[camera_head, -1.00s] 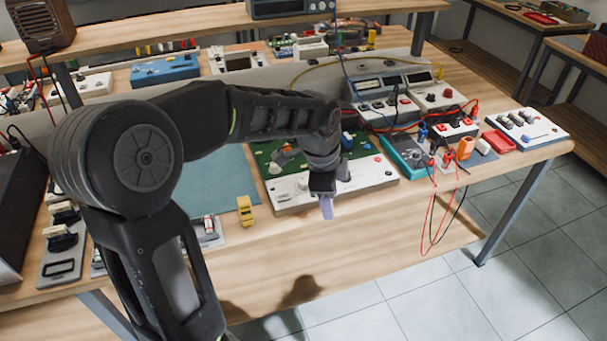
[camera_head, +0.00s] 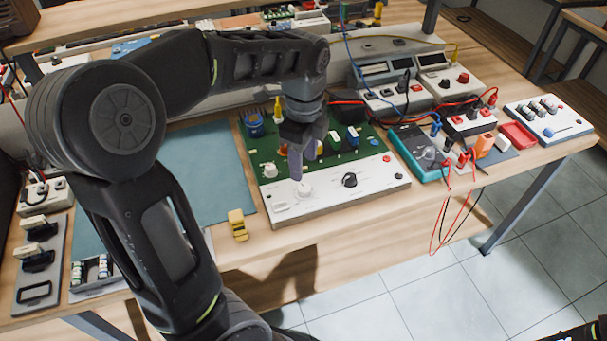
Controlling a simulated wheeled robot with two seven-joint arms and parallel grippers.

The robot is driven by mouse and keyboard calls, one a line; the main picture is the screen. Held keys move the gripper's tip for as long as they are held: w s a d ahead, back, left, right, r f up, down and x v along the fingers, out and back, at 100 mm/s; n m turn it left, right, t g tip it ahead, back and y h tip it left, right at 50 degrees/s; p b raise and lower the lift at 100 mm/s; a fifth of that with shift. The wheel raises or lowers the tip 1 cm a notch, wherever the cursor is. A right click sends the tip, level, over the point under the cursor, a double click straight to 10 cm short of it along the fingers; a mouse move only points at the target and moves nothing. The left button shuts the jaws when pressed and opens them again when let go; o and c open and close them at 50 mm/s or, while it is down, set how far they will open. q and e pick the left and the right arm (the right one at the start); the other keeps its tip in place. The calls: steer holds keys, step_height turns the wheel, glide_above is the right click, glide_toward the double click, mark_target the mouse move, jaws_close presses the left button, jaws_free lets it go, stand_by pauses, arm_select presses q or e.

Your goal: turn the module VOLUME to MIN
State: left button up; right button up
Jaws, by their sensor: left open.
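The module (camera_head: 377,177) is a green board with a white front panel, lying on the wooden bench. Its panel carries a white knob (camera_head: 305,189), a black knob (camera_head: 349,180) and a red button (camera_head: 387,158). Labels are too small to read, so I cannot tell which control is VOLUME. My left gripper (camera_head: 303,162) points down over the module, open and empty. One finger appears just above and left of the white knob; I cannot tell whether it touches. The fingers and wrist hide part of the green board.
A yellow block (camera_head: 237,224) stands left of the module by the bench's front edge. A teal meter (camera_head: 414,150) with red and black leads stands to the right. Grey instruments (camera_head: 385,95) stand behind. A blue-green mat (camera_head: 215,165) leaves clear room at left.

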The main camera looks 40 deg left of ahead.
mark_target(304, 187)
arm_select(q)
steer(key=shift+d, duration=0.1)
steer(key=shift+f, duration=0.25)
step_height(304, 187, down, 7)
steer(key=shift+f, duration=0.2)
jaws_close()
stand_by(0.6)
